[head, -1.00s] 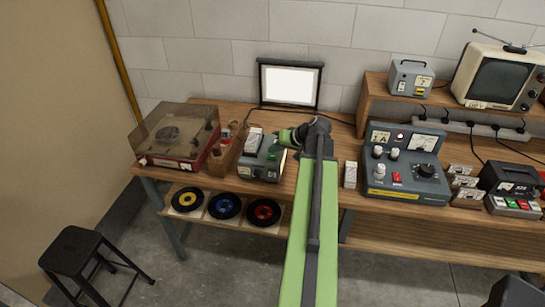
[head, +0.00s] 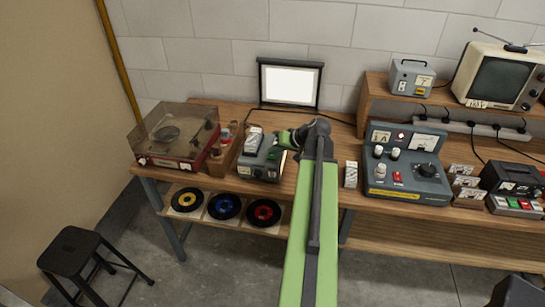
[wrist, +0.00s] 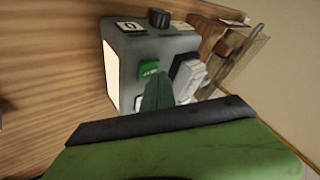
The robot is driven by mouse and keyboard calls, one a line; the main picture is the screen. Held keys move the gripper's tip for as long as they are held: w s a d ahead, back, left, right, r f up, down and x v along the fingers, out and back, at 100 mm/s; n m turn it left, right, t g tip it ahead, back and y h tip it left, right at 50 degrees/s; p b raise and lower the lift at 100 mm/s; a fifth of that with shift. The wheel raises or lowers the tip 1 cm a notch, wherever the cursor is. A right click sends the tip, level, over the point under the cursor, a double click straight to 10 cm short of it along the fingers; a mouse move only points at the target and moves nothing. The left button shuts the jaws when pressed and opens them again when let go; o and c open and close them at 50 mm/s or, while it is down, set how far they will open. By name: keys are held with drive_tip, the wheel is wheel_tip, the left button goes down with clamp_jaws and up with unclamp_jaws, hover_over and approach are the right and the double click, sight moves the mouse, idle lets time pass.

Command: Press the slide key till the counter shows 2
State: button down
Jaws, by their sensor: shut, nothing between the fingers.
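The slide projector (head: 259,168) is a grey box on the bench, with a white slide tray (head: 254,140) on top. In the wrist view its counter (wrist: 130,26) reads 0. A green key (wrist: 148,68) with lettering too small to read is on its top face, and a pale key (wrist: 139,102) shows partly behind the fingers. My gripper (wrist: 158,82) is shut and empty, its green fingertips over the top face close beside the green key. I cannot tell whether they touch anything. In the head view my gripper (head: 275,153) hides part of the projector's top.
A lit white screen (head: 290,86) stands behind. A record player (head: 172,140) and a wooden box (head: 222,158) are to the left. A small white box (head: 351,174) and a grey control panel (head: 405,175) are to the right. A dark knob (wrist: 159,18) sits near the counter.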

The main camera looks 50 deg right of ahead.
sight(274, 156)
drive_tip(key=shift+f+b, duration=0.35)
drive_tip(key=shift+f, duration=0.05)
drive_tip(key=shift+r, duration=0.15)
idle(0.4)
drive_tip(key=shift+r+p, duration=0.7)
drive_tip(key=shift+p, duration=0.2)
wheel_tip(274, 156, up, 5)
drive_tip(key=p, duration=0.5)
drive_tip(key=shift+r, duration=0.1)
